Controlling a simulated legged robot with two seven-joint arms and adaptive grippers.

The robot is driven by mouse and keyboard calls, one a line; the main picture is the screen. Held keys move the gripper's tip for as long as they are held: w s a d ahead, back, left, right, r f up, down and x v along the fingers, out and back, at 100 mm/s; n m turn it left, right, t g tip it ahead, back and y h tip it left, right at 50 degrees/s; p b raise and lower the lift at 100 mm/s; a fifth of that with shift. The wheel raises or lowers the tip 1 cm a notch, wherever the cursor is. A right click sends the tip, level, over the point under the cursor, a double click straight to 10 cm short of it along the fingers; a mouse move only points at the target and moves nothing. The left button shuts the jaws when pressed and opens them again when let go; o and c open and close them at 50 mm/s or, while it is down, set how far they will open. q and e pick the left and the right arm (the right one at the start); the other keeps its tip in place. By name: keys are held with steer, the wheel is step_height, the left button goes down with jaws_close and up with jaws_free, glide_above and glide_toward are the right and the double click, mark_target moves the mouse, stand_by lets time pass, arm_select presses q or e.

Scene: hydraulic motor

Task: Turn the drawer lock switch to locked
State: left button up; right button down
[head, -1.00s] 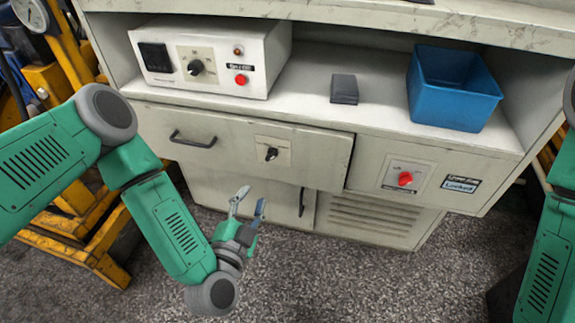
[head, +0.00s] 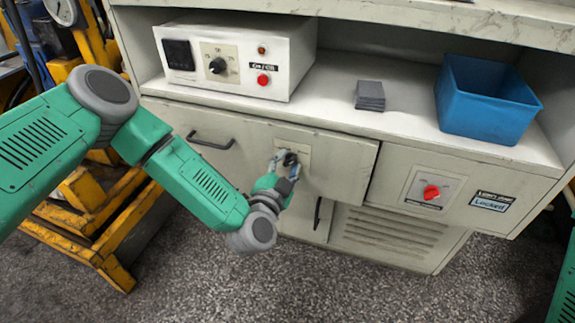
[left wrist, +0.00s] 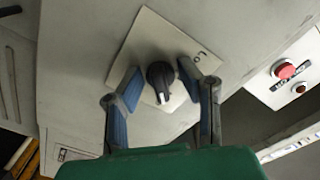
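The drawer lock switch is a black knob (head: 290,159) on a beige square plate on the drawer front (head: 345,165). In the left wrist view the knob (left wrist: 160,80) has a white mark on its end facing the gripper. My left gripper (head: 284,160) is at the plate, partly covering it in the head view. In the left wrist view the left gripper (left wrist: 158,85) is open, with one blue-padded finger on each side of the knob and a visible gap to each. My right gripper is not in view; only part of my right arm shows at the right edge.
A dark drawer handle (head: 210,141) is left of the switch. A red knob (head: 431,192) and a "Locked" label (head: 491,202) are on the right panel. A control box (head: 237,57), grey block (head: 370,96) and blue bin (head: 485,98) stand on the shelf.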

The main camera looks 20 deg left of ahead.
arm_select(q)
steer(key=shift+d, duration=0.1)
steer(key=shift+c, duration=0.8)
steer(key=shift+d, duration=0.1)
jaws_close()
